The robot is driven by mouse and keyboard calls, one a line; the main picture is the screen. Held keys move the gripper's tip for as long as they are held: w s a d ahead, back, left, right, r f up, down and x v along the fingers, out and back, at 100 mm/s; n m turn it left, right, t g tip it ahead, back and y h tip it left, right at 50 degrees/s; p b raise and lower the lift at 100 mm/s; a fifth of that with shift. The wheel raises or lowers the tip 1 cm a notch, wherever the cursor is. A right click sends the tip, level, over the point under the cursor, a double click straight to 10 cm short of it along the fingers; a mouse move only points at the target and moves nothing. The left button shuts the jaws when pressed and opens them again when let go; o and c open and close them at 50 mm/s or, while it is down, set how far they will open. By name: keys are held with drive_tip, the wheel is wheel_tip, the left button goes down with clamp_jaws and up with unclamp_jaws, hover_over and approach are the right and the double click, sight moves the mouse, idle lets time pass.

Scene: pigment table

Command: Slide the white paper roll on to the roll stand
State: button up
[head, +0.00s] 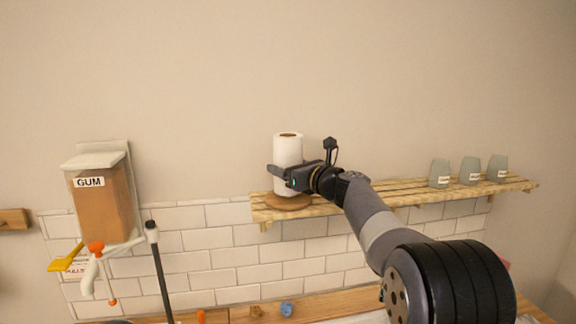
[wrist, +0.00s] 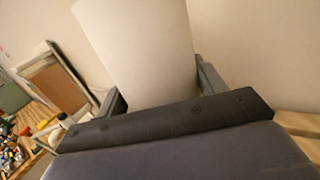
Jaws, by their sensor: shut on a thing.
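The white paper roll (head: 288,150) is upright above the left end of the wooden shelf, with its brown core showing at the top. It fills the middle of the wrist view (wrist: 140,45). My gripper (head: 282,178) is shut on the roll near its lower part, one finger on each side. The roll stand's round wooden base (head: 289,202) sits on the shelf directly below the roll. No post shows; the roll may hide it. I cannot tell whether the roll touches the base.
The slatted shelf (head: 400,199) runs along the tiled wall. Several grey-green cups (head: 470,170) stand at its right end. A GUM dispenser (head: 103,205) hangs at the left, with a dark pole (head: 158,270) near it. The shelf's middle is clear.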

drive_tip(key=shift+f, duration=0.15)
drive_tip(key=o, duration=1.1)
drive_tip(key=shift+s, duration=0.1)
drive_tip(key=b+v, duration=0.4)
drive_tip(key=v, duration=0.6)
drive_tip(key=shift+s+d, duration=0.25)
drive_tip(key=shift+w+a, duration=0.1)
drive_tip(key=p+x, duration=0.1)
drive_tip(key=x, duration=0.2)
drive_tip(key=p+x, duration=0.2)
drive_tip(key=x, duration=0.2)
drive_tip(key=r+p+x, duration=0.1)
drive_tip(key=p+x, duration=0.1)
drive_tip(key=x, duration=0.2)
drive_tip(key=shift+r, duration=0.1)
drive_tip(key=shift+s+d+r+p, duration=0.2)
drive_tip(key=shift+s+r+p, duration=0.05)
drive_tip(key=shift+r+p, duration=0.3)
drive_tip(key=shift+w+r, duration=0.1)
drive_tip(key=shift+r, duration=0.25)
